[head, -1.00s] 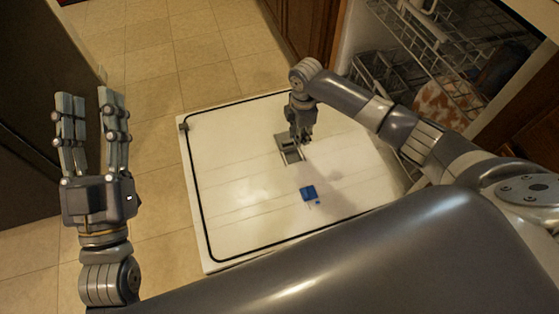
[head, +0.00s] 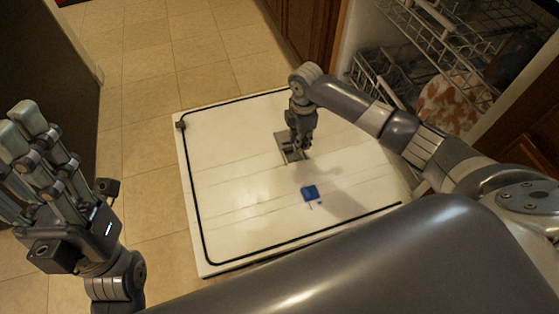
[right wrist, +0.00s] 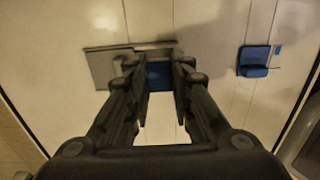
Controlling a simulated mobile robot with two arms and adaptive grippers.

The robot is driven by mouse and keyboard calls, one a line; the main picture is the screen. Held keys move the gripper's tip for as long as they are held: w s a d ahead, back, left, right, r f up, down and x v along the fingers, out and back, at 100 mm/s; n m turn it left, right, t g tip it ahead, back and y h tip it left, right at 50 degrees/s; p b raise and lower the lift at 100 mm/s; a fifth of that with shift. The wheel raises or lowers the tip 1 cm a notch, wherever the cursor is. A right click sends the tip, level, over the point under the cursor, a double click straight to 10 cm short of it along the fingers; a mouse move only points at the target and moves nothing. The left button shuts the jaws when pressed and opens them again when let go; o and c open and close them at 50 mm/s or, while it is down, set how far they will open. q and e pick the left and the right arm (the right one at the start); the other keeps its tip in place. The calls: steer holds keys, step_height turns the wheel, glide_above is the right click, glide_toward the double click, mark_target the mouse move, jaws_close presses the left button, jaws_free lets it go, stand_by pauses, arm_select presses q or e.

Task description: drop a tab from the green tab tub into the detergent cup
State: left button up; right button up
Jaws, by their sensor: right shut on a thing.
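My right gripper (head: 300,148) is low over the grey detergent cup (head: 284,152) on the open white dishwasher door (head: 235,205). In the right wrist view its fingers (right wrist: 159,78) are shut on a blue tab (right wrist: 160,76), which shows between the fingertips. The grey cup (right wrist: 106,68) with its metal-looking edge lies just under and beyond them; its inside is mostly hidden. My left gripper (head: 24,155) is raised at the left edge of the head view, fingers apart and empty. The green tab tub is not in view.
A blue block (head: 310,193) with a small blue piece beside it sits on the door near the cup; it also shows in the right wrist view (right wrist: 255,62). A dish rack (head: 440,45) holds a patterned dish (head: 447,105). Tiled floor lies beyond the door.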

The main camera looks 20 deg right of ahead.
steer(key=shift+f, duration=0.2)
stand_by(0.3)
steer(key=o, duration=0.8)
steer(key=shift+o, duration=0.2)
step_height(320, 180, up, 12)
